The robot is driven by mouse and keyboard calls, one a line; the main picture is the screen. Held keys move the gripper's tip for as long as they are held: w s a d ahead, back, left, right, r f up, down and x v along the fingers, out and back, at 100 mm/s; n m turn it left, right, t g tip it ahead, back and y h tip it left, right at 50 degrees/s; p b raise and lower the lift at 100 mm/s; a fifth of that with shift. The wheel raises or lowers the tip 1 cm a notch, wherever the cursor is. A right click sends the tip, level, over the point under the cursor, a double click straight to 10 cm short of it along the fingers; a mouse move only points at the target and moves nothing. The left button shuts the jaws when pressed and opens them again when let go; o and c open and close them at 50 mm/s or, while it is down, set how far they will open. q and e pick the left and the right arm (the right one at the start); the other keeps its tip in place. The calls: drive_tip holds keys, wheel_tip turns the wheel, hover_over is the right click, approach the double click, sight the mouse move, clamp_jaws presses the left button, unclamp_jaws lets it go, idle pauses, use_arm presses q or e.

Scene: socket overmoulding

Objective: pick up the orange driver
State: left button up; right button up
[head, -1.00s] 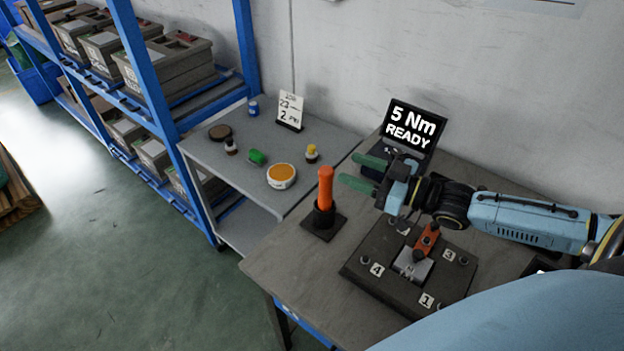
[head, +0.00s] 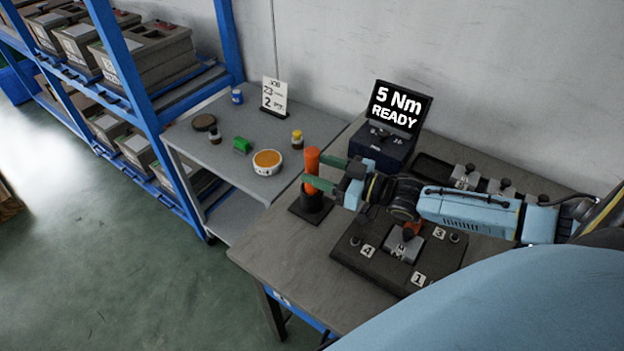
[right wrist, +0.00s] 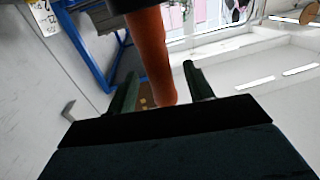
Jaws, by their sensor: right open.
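The orange driver (head: 312,161) stands upright in a black holder (head: 312,208) on the left part of the workbench. My right gripper (head: 318,174) is open, with its green fingers reaching left at the driver's handle, one finger passing in front of it. In the right wrist view the orange driver (right wrist: 151,55) shows between the two spread green fingers (right wrist: 157,88). I cannot tell whether either finger touches it. My left gripper is not in view.
A fixture with numbered plates (head: 350,262) lies under my right arm. A controller reading "5 Nm READY" (head: 399,107) stands behind. A grey side table (head: 225,172) at left holds an orange-topped tub (head: 267,162), a green item (head: 242,146) and small containers. A blue shelf rack (head: 134,80) stands further left.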

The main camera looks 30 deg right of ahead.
drive_tip(key=shift+x, duration=1.15)
drive_tip(key=shift+c, duration=0.4)
clamp_jaws()
